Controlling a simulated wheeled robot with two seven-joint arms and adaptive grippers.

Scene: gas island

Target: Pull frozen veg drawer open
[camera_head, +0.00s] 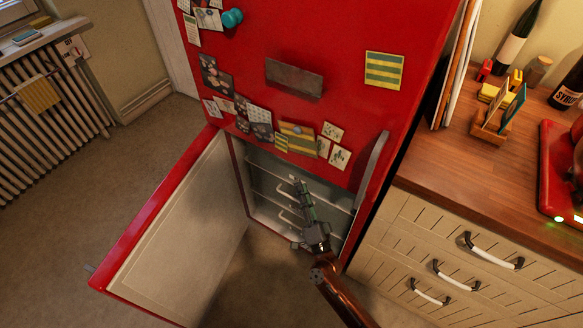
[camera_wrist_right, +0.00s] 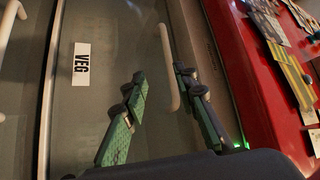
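The veg drawer (camera_wrist_right: 100,110) is a grey translucent front with a white label (camera_wrist_right: 82,63) reading VEG in the right wrist view. Its pale bar handle (camera_wrist_right: 168,62) lies across the gap between my right gripper's fingers; I cannot tell whether either finger touches it. In the head view it appears to be the upper drawer, its handle (camera_head: 285,190) just left of the fingertips. My right gripper (camera_wrist_right: 161,80) is open, with green pads apart. It also shows in the head view (camera_head: 301,188), reaching into the freezer compartment. My left gripper is not in view.
The red fridge (camera_head: 330,30) has its lower door (camera_head: 175,235) swung open to the left. Another drawer handle (camera_head: 290,217) sits below. A wooden counter with drawers (camera_head: 470,265) stands close on the right. Floor (camera_head: 60,220) is free at left.

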